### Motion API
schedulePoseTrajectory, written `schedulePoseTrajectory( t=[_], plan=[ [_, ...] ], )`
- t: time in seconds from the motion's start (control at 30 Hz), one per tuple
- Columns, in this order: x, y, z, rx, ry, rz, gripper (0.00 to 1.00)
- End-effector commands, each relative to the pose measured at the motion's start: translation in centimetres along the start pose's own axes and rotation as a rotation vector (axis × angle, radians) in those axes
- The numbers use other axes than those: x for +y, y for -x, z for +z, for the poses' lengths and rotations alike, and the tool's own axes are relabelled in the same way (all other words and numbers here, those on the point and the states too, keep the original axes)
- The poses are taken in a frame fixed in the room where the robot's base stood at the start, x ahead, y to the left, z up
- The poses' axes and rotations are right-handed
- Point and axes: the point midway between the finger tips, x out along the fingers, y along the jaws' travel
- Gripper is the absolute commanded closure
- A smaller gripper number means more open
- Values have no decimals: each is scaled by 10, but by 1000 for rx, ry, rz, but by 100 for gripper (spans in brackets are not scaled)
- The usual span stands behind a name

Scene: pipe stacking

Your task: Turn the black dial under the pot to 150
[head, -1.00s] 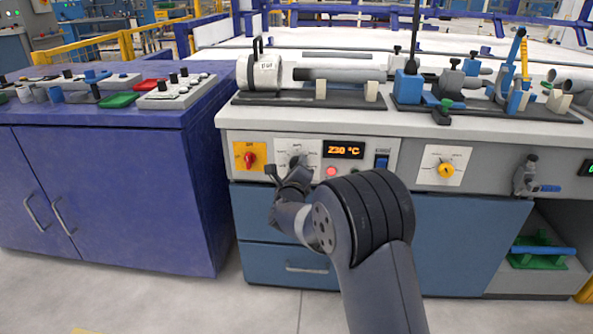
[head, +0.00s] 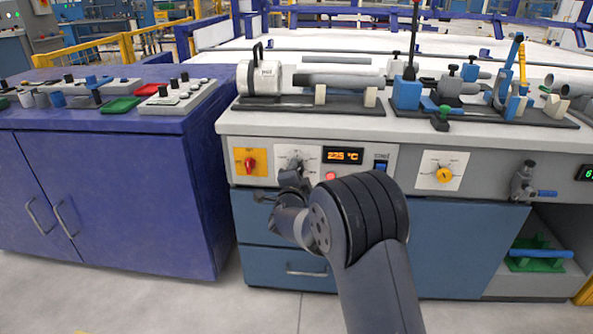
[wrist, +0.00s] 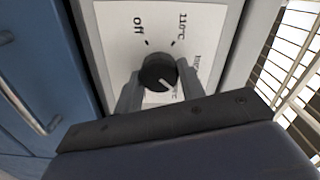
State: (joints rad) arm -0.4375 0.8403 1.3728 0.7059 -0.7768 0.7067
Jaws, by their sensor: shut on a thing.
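The black dial (wrist: 157,70) sits on a white plate marked "off" and "110°C" in the wrist view. Its white pointer line is turned to the lower right, towards labels partly hidden by a finger. My gripper (wrist: 158,85) has one finger on each side of the dial and is shut on it. In the head view my gripper (head: 291,180) partly covers the dial (head: 297,164). The orange display (head: 343,155) right of it appears to read 225 °C. The white pot (head: 260,80) with a black handle stands on the bench above.
A red knob on a yellow plate (head: 249,162) is left of the dial. A red light (head: 330,176) and a blue switch (head: 381,168) are to its right. Further right is a yellow knob (head: 444,175). Blue drawers (head: 300,268) lie below.

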Motion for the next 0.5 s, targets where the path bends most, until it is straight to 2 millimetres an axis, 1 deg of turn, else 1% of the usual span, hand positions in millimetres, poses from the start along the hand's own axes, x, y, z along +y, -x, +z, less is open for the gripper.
schedulePoseTrajectory(
  t=[0.2, 0.5],
  plan=[
    [-2, 0, 0, -2, 208, 1, 85],
    [-2, 0, 1, -3, 470, 1, 85]
  ],
)
